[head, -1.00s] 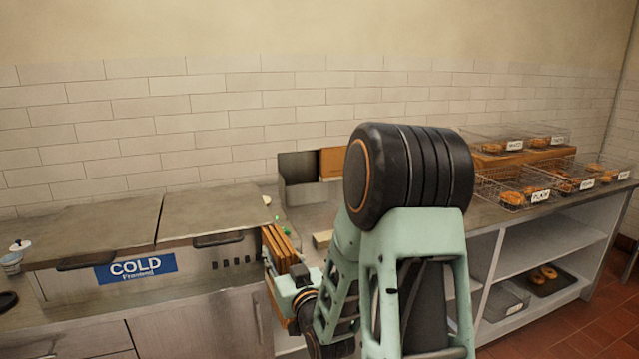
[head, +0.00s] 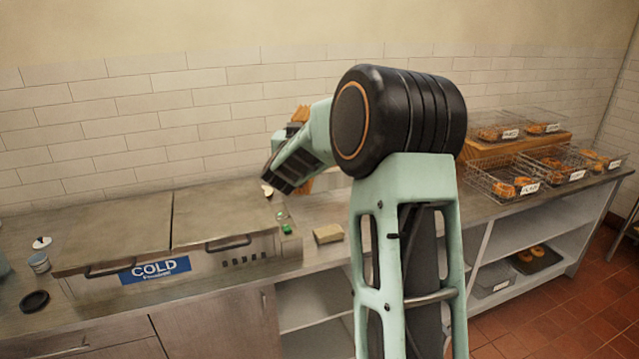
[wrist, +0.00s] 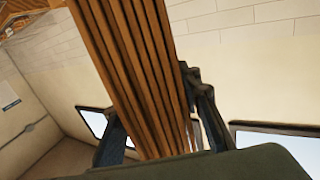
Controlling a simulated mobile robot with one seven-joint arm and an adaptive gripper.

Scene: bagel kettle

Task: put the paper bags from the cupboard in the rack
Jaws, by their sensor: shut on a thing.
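My gripper (wrist: 155,115) is shut on a stack of brown paper bags (wrist: 125,70), which stands up between the two fingers in the wrist view. In the head view, the top of the held bags (head: 300,114) shows above my raised wrist, against the tiled wall at the back of the counter. My arm also covers nearly all of the metal rack at the back of the counter. A brown patch (head: 326,180) shows below my forearm; I cannot tell whether it is in the rack.
A cold unit (head: 155,270) with closed lids stands left of my arm. A small tan block (head: 328,233) lies on the counter in front. Wire baskets of bagels (head: 505,184) stand at the right. Open shelves (head: 525,245) are below the counter.

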